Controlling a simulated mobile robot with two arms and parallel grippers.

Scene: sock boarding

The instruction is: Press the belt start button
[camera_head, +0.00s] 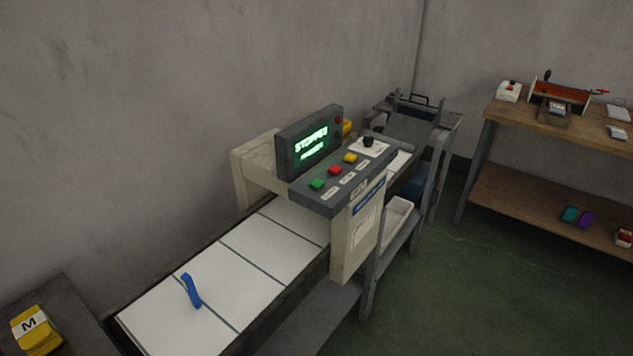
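The belt's control panel (343,180) is a grey sloped box on a beige housing over the belt. It carries a green button (317,184), a red button (335,171), a yellow button (350,158) and a black knob (368,141), with small labels too small to read. The green button is at the near left end. A display (311,144) above the panel shows green text that looks like "STOPPED". The white belt (225,290) has dark cross lines, and a blue sock-like item (191,291) lies on it. Neither of my grippers is in view.
A yellow block marked M (36,330) sits on a dark surface at the lower left. A wooden workbench (566,125) with tools stands at the right. A white bin (397,217) sits under the machine. The green floor between machine and workbench is mostly clear.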

